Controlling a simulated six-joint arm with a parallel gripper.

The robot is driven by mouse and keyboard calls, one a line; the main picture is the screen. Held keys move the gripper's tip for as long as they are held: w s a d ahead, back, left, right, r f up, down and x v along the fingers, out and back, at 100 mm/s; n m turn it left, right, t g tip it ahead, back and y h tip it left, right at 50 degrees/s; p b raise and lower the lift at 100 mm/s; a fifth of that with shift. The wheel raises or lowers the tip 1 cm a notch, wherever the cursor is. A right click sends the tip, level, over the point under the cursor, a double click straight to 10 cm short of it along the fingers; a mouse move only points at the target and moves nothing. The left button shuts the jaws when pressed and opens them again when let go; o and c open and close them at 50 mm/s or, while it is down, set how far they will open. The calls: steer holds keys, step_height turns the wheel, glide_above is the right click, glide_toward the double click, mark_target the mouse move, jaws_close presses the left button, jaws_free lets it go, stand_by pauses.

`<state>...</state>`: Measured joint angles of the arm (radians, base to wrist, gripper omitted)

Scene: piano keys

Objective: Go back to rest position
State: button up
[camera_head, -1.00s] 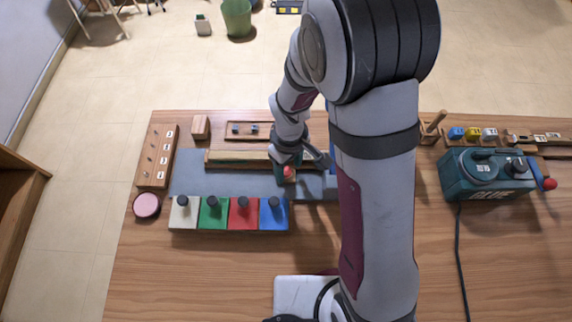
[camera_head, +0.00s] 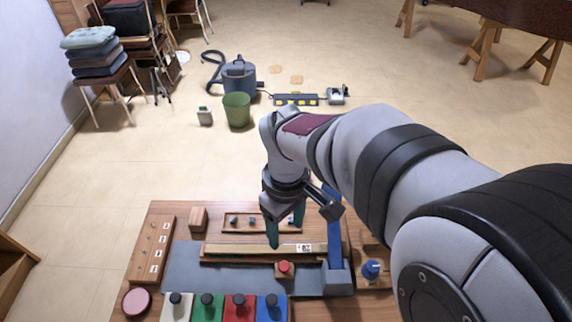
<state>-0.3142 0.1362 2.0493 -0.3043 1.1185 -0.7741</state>
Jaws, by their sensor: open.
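My gripper (camera_head: 285,228) points down above the workbench, over the long wooden bar (camera_head: 250,249) behind the red button. Its two teal fingers are apart, and I see nothing between them. The piano-like keys stand in a row at the bottom edge: white (camera_head: 177,311), green (camera_head: 207,312), red (camera_head: 239,312) and blue (camera_head: 270,312), each with a dark round knob. Their lower parts are cut off by the frame. The red button (camera_head: 284,267) on its wooden block is in front of the gripper, apart from it.
A blue upright post (camera_head: 334,250) stands just right of the gripper. A wooden block (camera_head: 198,219), a labelled board (camera_head: 151,250) and a pink disc (camera_head: 136,301) lie at left. A blue knob (camera_head: 371,269) is at right. My arm hides the bench's right side.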

steer(key=shift+r, duration=0.25)
steer(key=s+d+r+m+y, duration=0.1)
steer(key=s+d+m, duration=0.2)
steer(key=s+m, duration=0.4)
steer(key=s+d+r+m, duration=0.1)
steer(key=s+d+m, duration=0.2)
steer(key=s+m, duration=0.4)
steer(key=s, duration=0.3)
steer(key=shift+s+d+m+y, duration=0.2)
steer(key=shift+m+y, duration=0.1)
steer(key=shift+y, duration=0.1)
steer(key=shift+w+r, duration=0.1)
steer(key=shift+c, duration=0.2)
stand_by(0.3)
